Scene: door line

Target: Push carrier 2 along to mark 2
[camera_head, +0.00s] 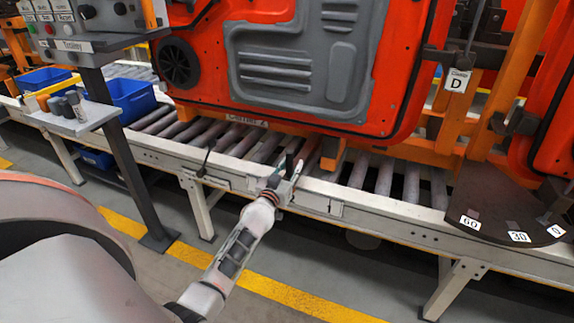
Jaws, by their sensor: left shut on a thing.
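Carrier 2 (222,115) is an orange frame on the roller conveyor, with a label plate on its lower bar that I can only partly read. It bears a large red door with a grey inner panel (295,65). My left gripper (290,171) is at the conveyor's near rail, under the door's lower edge. It is shut on a low part of carrier 2; its fingers partly hide the contact. Small plates sit along the near rail (335,208), but I cannot read which is mark 2. My right gripper is not in view.
A dark curved plate marked 60, 30 and 0 (490,212) juts from the conveyor at right. A tag D (457,80) hangs nearby beside another orange carrier. A control post (125,150) and blue bins (130,98) stand at left. Rollers right of carrier 2 are bare.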

